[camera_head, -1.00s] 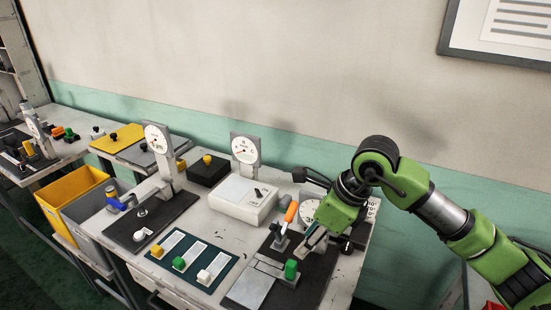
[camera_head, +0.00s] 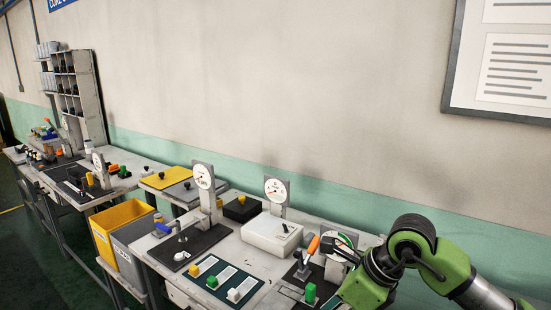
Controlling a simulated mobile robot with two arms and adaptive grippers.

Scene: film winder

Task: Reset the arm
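My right arm (camera_head: 450,262) is green and comes in from the lower right. My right gripper (camera_head: 345,292) points down at the front right of the workbench. Its fingers are hidden or cut off, so I cannot tell whether it is open. Beside it, to the left, an orange-handled lever (camera_head: 313,245) stands tilted on a dark plate. A round dial (camera_head: 339,247) with a coloured scale stands just behind the gripper. My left gripper is not in view.
The bench holds a white box (camera_head: 271,233), two upright gauges (camera_head: 202,177) (camera_head: 276,190) and a dark mat (camera_head: 225,284) with coloured knobs. Yellow (camera_head: 118,213) and grey (camera_head: 137,234) bins stand at its left. Open space above the bench is clear.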

